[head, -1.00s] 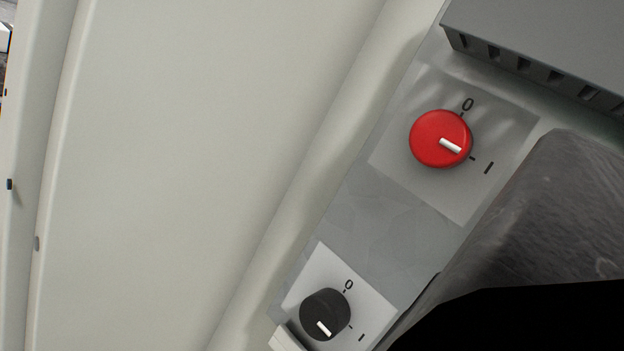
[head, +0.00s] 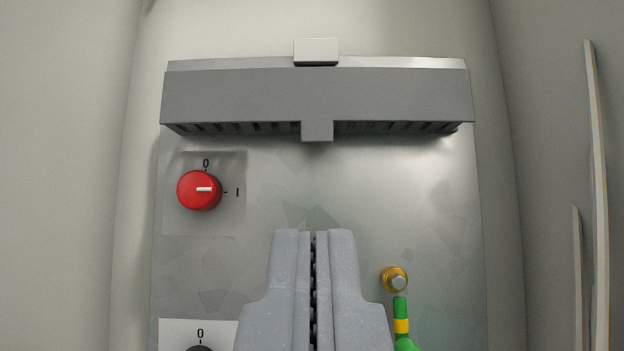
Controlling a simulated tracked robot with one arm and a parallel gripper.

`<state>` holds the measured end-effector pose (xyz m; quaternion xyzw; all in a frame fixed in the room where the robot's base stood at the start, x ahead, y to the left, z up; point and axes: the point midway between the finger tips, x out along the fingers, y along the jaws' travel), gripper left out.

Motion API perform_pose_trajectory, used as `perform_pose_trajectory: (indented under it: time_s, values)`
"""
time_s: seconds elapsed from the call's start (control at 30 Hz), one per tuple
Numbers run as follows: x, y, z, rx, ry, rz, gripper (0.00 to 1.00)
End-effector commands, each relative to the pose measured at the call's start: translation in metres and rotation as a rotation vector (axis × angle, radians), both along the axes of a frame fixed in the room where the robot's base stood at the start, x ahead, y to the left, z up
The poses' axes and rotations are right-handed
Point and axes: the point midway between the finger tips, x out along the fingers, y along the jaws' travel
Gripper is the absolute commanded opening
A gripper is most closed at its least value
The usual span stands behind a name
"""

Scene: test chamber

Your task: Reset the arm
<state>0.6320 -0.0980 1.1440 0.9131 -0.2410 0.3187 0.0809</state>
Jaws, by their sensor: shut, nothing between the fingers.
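My gripper (head: 314,236) is in the lower middle of the head view, pointing up the picture, its two grey fingers together and empty. It is in front of a grey metal panel (head: 400,200). A red rotary knob (head: 199,190) is on the panel to the upper left of the fingertips. Its white mark points right, toward the "I" label. The top of a black knob (head: 199,348) shows at the bottom edge, below a "0" label; its mark is out of view.
A grey slotted cover (head: 240,95) juts across the panel's top, with a small tab (head: 317,131) above my fingertips. A brass bolt (head: 394,279) and a green-yellow cable (head: 401,325) are right of the gripper. Pale walls (head: 60,150) flank the panel; light strips (head: 598,180) are at far right.

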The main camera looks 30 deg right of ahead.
Motion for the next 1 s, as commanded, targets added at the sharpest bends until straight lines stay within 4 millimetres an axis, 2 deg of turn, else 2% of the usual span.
perform_pose_trajectory:
  time_s: [0.17, 0.27, 0.43, 0.6, 0.77, 0.87, 1.0]
  values:
    - [0.019, -0.002, 0.017, 0.123, 0.034, 0.031, 0.0]
    - [0.038, 0.003, 0.033, 0.234, 0.081, 0.078, 0.0]
    - [0.064, 0.026, 0.071, 0.379, 0.185, 0.191, 0.0]
    - [0.073, 0.057, 0.12, 0.454, 0.303, 0.317, 0.0]
    - [0.063, 0.087, 0.174, 0.464, 0.415, 0.423, 0.0]
    - [0.047, 0.103, 0.21, 0.447, 0.485, 0.478, 0.0]
    - [0.012, 0.118, 0.255, 0.402, 0.589, 0.53, 0.0]
